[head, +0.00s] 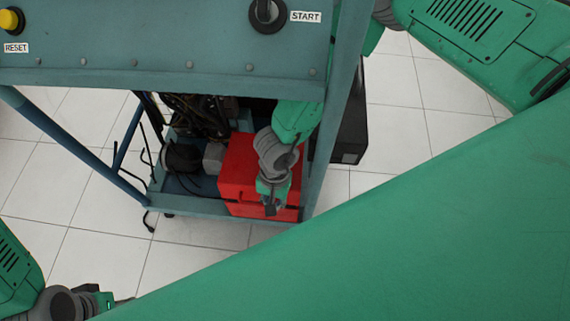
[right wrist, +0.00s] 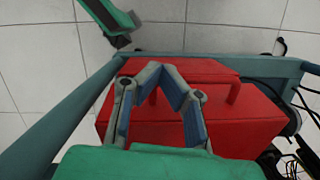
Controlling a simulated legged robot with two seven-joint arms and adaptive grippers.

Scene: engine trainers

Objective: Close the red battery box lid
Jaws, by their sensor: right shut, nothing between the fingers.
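The red battery box (head: 238,160) sits on the lower shelf of the engine trainer. It fills the middle of the right wrist view (right wrist: 235,125), where a narrower red section with small tabs (right wrist: 205,70) lies along its far side. I cannot tell how far the lid stands open. My right gripper (head: 271,208) is in front of the box in the head view, covering part of it. In the right wrist view its fingertips (right wrist: 162,70) meet over the red surface, with nothing between them. My left gripper (head: 112,300) is at the lower left, mostly hidden and away from the box.
The trainer's blue-grey panel (head: 160,50) overhangs the shelf. A frame post (head: 340,110) stands right of the box. Dark engine parts and cables (head: 190,150) lie to its left. A black box (head: 351,125) stands behind the post. White tiled floor (head: 60,190) is clear at the left.

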